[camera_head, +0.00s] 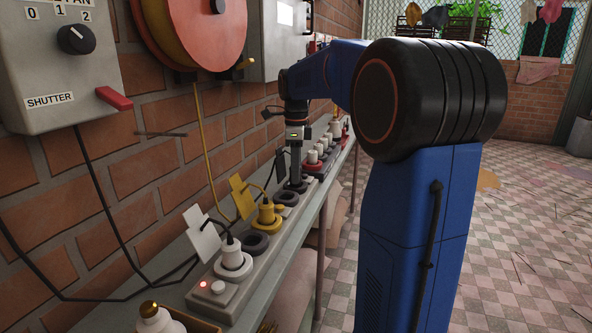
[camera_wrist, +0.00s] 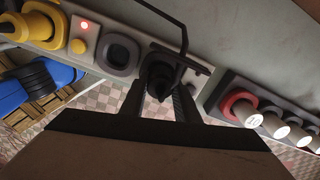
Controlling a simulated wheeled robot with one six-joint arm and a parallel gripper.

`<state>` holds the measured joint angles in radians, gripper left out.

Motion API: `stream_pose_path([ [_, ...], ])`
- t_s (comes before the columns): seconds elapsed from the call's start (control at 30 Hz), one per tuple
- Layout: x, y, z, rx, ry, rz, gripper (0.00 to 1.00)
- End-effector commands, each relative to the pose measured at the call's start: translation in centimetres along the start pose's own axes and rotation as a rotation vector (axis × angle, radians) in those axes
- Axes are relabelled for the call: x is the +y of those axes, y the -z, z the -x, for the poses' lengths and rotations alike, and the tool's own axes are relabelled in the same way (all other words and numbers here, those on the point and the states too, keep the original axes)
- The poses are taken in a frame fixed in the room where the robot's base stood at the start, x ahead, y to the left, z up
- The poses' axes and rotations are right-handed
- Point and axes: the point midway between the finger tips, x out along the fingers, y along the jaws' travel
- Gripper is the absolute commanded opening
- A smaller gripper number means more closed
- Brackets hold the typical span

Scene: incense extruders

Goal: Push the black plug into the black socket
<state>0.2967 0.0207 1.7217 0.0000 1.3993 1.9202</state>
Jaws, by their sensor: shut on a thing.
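My gripper (camera_head: 296,172) points down over the far end of a grey socket strip on the shelf. It is shut on the black plug, which shows between the fingers in the wrist view (camera_wrist: 159,77). A black cord rises from the plug and bends above it. The plug is right over a dark socket (camera_wrist: 176,62), which I take as the black socket; the fingers and plug hide most of it. I cannot tell how deep the plug sits. Beside it is an empty dark grey socket (camera_wrist: 120,52).
A yellow plug (camera_head: 267,214) and a white plug (camera_head: 232,260) stand in the nearer strip (camera_head: 212,289), with tags on their cords. Beyond my gripper a strip holds several white plugs (camera_head: 312,156). The brick wall (camera_head: 150,180) runs close along the shelf's left side.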

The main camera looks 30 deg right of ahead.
Motion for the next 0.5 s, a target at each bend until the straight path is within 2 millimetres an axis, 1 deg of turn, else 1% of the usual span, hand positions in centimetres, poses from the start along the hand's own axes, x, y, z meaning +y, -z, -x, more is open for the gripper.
stream_pose_path([
  [0.5, -0.02, -0.01, -0.83, 0.0, 0.001, 0.0, 0.06],
])
